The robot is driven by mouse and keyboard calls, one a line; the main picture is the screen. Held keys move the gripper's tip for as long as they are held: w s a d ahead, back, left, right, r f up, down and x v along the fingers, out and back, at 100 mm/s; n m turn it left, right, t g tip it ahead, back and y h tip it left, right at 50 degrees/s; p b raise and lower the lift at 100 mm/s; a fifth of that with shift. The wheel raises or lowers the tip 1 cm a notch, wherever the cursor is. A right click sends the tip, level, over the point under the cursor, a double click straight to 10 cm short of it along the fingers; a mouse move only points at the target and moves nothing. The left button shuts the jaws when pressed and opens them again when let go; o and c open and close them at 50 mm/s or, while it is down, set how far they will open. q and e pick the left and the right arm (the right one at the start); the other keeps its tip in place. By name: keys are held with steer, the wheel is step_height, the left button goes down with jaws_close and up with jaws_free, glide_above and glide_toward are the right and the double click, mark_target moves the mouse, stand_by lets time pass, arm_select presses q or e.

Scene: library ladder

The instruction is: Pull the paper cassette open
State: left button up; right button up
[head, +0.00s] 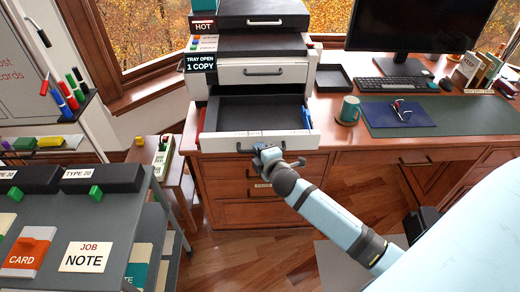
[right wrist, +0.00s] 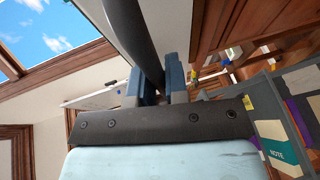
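The paper cassette (head: 222,143) is a wide drawer with a white front and dark inside. It stands pulled out from the copier (head: 203,86), and its inside shows from above. The copier's display (head: 201,63) reads "TRAY OPEN 1 COPY". My right gripper (head: 264,156) is at the dark handle on the cassette's front and hides part of it. In the right wrist view, a dark bar, the handle (right wrist: 139,35), runs between the two fingers (right wrist: 155,84), which look closed on it. My left gripper is not in view.
The wooden desk (head: 334,125) holds a monitor (head: 410,28), keyboard (head: 397,84), teal mug (head: 350,109) and blue folder (head: 385,117). A grey cart (head: 126,206) with black boxes stands at the left. A small stool (head: 172,167) stands between cart and desk.

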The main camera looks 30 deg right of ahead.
steer(key=shift+o, duration=0.5)
steer(key=shift+s, duration=0.35)
steer(key=v, duration=1.3)
